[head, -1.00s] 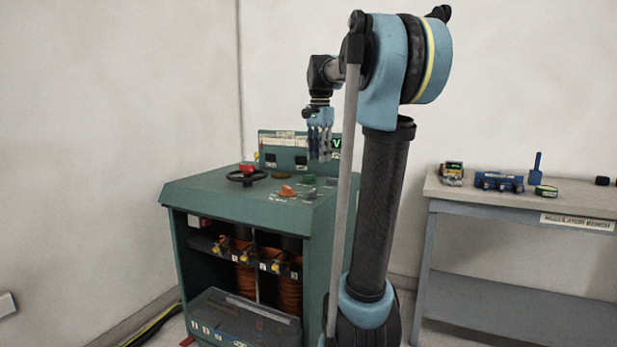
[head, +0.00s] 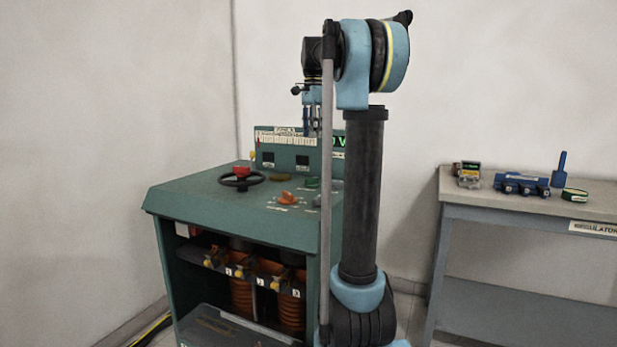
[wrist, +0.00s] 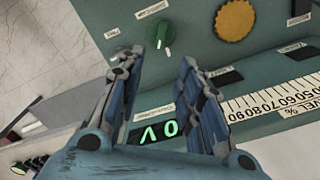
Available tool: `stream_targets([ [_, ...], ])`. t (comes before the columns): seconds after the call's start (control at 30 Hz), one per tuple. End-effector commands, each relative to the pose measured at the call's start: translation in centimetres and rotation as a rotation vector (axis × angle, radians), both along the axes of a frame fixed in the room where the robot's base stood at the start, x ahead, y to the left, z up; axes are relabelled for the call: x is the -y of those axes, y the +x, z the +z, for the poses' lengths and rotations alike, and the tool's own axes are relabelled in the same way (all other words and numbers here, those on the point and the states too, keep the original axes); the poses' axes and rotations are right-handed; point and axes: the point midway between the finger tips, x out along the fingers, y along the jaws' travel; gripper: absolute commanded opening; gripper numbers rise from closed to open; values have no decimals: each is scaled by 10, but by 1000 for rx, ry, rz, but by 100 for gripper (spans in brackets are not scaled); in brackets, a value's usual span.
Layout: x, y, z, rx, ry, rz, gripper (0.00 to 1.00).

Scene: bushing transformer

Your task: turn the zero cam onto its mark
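The small labels are too blurred to read, so I cannot tell surely which control is the zero cam. My gripper (wrist: 163,60) is open and empty, fingers apart, above the panel and touching no control. In the head view my gripper (head: 312,122) hangs before the upright display panel.
A bench (head: 470,197) with tools is at right.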

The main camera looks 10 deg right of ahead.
Motion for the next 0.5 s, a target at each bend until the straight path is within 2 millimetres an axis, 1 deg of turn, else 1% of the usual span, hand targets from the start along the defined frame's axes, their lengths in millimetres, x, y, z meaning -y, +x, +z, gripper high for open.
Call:
stream_targets([
  [0.17, -4, 1, -16, 0, 0, 5, 33],
  [0.5, -9, 0, -73, 0, 0, 12, 33],
])
